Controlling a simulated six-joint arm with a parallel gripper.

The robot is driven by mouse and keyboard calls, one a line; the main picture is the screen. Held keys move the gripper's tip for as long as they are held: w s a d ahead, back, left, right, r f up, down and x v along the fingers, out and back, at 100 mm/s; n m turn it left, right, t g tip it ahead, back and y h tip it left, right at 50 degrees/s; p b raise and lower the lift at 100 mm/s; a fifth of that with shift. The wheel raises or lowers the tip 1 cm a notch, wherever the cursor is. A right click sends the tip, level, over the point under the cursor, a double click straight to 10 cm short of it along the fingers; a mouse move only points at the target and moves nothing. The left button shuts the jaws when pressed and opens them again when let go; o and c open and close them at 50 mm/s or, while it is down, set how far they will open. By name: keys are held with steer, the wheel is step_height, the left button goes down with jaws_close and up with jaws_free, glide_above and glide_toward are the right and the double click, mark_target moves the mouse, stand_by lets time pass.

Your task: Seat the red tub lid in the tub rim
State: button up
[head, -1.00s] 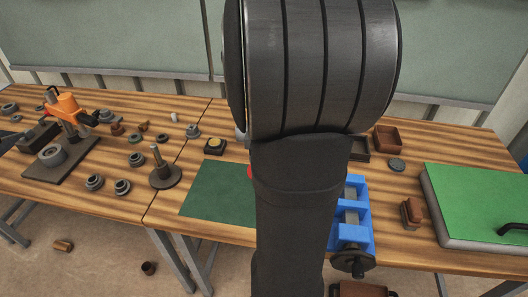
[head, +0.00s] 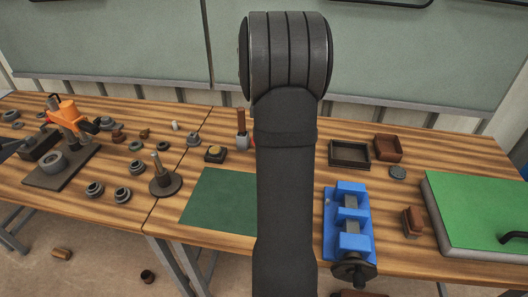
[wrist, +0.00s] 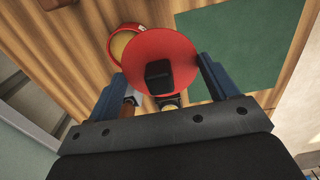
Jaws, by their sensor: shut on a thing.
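The red tub lid (wrist: 182,52), a round disc with a black block-like knob (wrist: 159,76), shows in the wrist view. My gripper (wrist: 160,70) is shut on the lid, with a blue finger at each side of it. The red tub (wrist: 113,46) is partly behind the lid, at its upper left, with a yellowish inside (wrist: 122,42) showing. The lid overlaps the tub in the picture and looks nearer to the camera; I cannot tell the gap between them. In the head view my arm hides the gripper, lid and tub.
A green mat (head: 219,199) lies on the wooden bench left of my arm. A blue vise (head: 350,241), a dark tray (head: 349,154) and a brown tray (head: 387,147) are to the right. A black and yellow item (head: 215,153) sits behind the mat. Several metal parts fill the left bench.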

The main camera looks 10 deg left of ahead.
steer(key=w, duration=0.5)
steer(key=shift+w+a+f, duration=0.2)
steer(key=shift+w+f, duration=0.05)
steer(key=shift+w, duration=0.15)
steer(key=shift+f, duration=2.8)
steer(key=shift+f, duration=0.1)
steer(key=shift+f, duration=0.9)
